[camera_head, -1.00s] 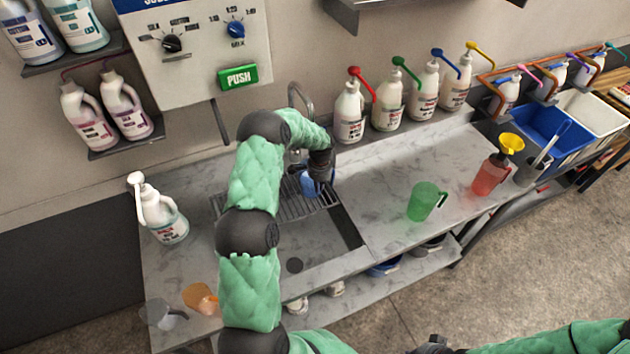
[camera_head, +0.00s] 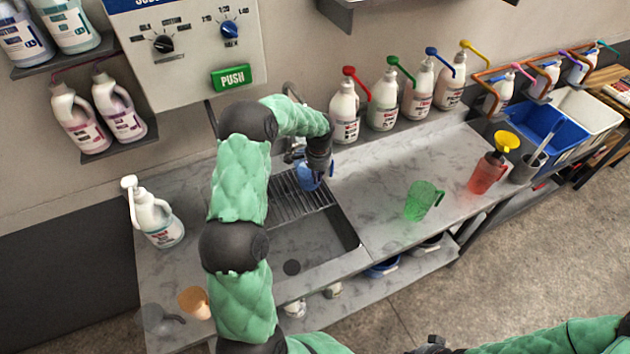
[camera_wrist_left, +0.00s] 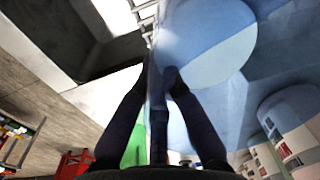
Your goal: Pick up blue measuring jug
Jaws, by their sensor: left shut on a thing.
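The blue measuring jug (camera_head: 307,177) is at the back of the sink, over or on the slatted rack, partly hidden by my left gripper (camera_head: 322,168). In the left wrist view the translucent blue jug (camera_wrist_left: 215,50) fills the upper right. There the two dark fingers of my left gripper (camera_wrist_left: 160,85) close on the jug's handle side. I cannot tell whether the jug touches the rack. My right arm shows at the bottom right of the head view, but its fingers are not seen.
A green jug (camera_head: 422,200) and a red jug with a yellow funnel (camera_head: 487,172) stand on the counter to the right. An orange jug (camera_head: 195,302) and a white pump bottle (camera_head: 156,222) stand left. The sink basin (camera_head: 315,245) is empty in front. Pump bottles (camera_head: 385,104) line the back.

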